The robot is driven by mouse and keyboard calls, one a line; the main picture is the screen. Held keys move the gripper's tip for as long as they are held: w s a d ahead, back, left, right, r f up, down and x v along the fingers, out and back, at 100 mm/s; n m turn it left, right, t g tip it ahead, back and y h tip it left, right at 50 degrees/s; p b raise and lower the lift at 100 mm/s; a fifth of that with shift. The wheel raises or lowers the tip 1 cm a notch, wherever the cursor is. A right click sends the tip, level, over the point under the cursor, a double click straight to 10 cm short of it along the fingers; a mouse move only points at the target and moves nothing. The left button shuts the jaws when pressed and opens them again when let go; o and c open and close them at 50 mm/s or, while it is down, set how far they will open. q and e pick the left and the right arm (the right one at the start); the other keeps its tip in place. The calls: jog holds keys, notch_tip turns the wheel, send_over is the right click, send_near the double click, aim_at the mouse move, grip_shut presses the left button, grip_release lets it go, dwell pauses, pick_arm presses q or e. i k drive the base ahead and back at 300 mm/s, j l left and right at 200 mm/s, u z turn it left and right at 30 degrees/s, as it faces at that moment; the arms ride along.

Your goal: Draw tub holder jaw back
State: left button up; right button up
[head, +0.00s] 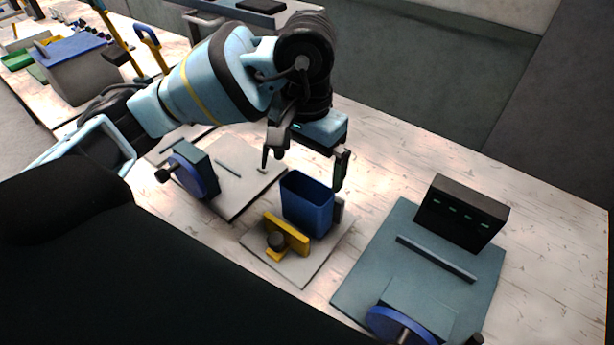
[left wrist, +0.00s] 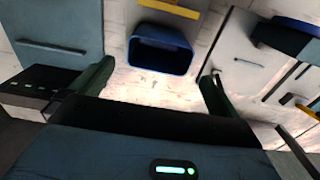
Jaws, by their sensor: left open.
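The blue tub (head: 308,204) stands upright and open-topped on a small grey base plate (head: 304,268) in the head view. A dark block shows at the tub's right side, partly hidden. My left gripper (head: 305,166) is open and empty just above and behind the tub, pointing down. In the left wrist view the tub (left wrist: 160,56) lies ahead between the open fingers, with the yellow jaw (left wrist: 172,7) beyond it. My right gripper is not in view.
A blue-grey plate (head: 385,262) with a black box (head: 461,212) and a blue wheel (head: 400,325) stands to the right. Another plate (head: 238,180) with a blue wheel (head: 194,176) stands to the left. Bare table lies behind the tub.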

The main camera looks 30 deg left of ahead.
aim_at(279, 242)
jog(key=k+j, duration=0.75)
jog(key=k, duration=0.1)
